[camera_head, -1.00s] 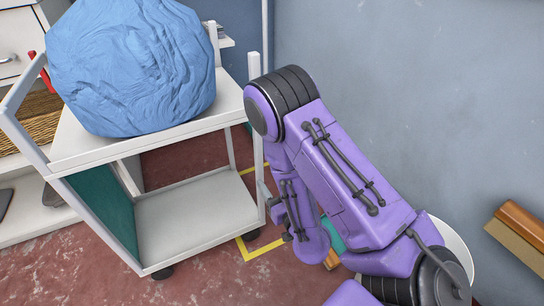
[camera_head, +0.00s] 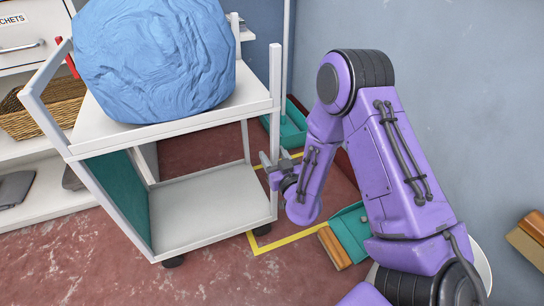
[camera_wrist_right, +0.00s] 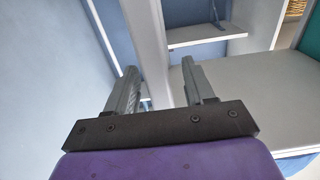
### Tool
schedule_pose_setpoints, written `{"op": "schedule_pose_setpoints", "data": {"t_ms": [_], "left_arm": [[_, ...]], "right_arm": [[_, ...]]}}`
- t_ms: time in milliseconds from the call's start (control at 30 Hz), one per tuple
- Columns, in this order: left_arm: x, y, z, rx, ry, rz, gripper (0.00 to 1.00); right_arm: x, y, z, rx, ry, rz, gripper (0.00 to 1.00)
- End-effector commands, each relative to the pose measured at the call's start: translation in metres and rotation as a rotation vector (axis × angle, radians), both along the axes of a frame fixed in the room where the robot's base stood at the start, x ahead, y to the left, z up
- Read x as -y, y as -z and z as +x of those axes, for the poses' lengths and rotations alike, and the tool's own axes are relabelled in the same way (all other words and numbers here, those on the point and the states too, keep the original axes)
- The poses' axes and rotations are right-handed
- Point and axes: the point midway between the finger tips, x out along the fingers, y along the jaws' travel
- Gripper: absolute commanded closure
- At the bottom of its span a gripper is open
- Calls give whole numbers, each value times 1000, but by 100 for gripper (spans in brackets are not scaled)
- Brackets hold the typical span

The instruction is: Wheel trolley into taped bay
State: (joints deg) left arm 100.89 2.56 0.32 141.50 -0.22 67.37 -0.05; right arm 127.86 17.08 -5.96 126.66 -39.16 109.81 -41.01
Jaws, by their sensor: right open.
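The white trolley (camera_head: 212,207) stands upright at left centre in the head view, with two shelves and a teal side panel. A large blue bundle (camera_head: 155,60) rests on its top shelf. The yellow-taped bay (camera_head: 290,239) lies on the floor to its right; the trolley's right edge hides part of the tape, and a front caster stands close to the near corner. My right gripper (camera_head: 272,169) is at the trolley's right front post. In the wrist view its open fingers (camera_wrist_right: 160,92) stand on either side of the white post (camera_wrist_right: 150,45); contact is unclear. My left gripper is out of view.
A teal item with a wooden block (camera_head: 331,248) lies by the tape at right, and a teal tray (camera_head: 291,127) lies behind. White shelving with a wicker basket (camera_head: 40,108) stands at left. A grey-blue wall (camera_head: 440,90) bounds the right. Near red floor is clear.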

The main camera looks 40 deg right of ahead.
Motion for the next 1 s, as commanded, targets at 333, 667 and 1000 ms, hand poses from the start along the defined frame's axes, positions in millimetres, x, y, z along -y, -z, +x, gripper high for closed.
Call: {"op": "schedule_pose_setpoints", "data": {"t_ms": [333,667,1000], "left_arm": [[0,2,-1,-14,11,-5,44],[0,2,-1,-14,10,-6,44],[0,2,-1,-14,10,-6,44]], "right_arm": [[3,0,9,-1,1,0,47],[2,0,9,-1,0,-1,100],[2,0,9,-1,0,-1,100]]}}
